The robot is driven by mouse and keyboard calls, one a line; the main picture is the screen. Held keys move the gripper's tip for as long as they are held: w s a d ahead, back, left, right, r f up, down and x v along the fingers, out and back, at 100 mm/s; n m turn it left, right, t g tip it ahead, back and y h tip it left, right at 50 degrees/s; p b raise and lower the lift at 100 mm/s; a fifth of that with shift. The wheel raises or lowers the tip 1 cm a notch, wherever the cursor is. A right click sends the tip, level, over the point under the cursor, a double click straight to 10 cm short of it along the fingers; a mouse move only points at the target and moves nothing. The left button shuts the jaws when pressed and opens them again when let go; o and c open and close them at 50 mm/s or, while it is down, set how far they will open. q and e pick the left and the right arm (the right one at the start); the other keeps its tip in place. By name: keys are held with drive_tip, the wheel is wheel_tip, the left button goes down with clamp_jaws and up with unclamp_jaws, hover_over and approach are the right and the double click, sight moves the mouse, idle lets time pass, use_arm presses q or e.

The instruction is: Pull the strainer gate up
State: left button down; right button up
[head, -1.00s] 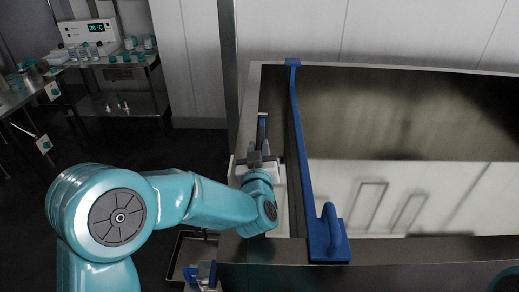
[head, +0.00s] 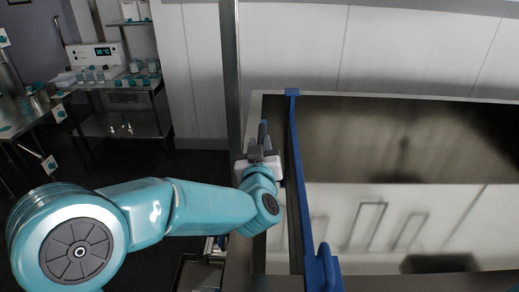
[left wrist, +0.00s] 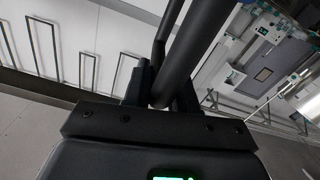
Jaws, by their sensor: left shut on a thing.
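My left gripper (head: 262,152) is at the left end of the steel vat, over the narrow section left of the long blue divider (head: 301,185). It is shut on a slim dark-blue upright bar (head: 262,130), which looks like the strainer gate's handle. The gate's lower part is hidden by the gripper and the vat wall. My right gripper is not in view.
The blue divider has a blue handle (head: 324,262) at its near end. The wide vat section (head: 400,210) to the right holds pale liquid with reflections. A steel post (head: 230,75) stands behind the left corner. A shelf with a white display unit (head: 98,53) stands at the back left.

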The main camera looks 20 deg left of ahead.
use_arm(q)
drive_tip(key=shift+d, duration=0.15)
drive_tip(key=c, duration=1)
unclamp_jaws()
drive_tip(key=shift+d+f, duration=0.1)
drive_tip(key=shift+s, duration=0.15)
drive_tip(key=b+v, duration=0.2)
drive_tip(key=v, duration=1.4)
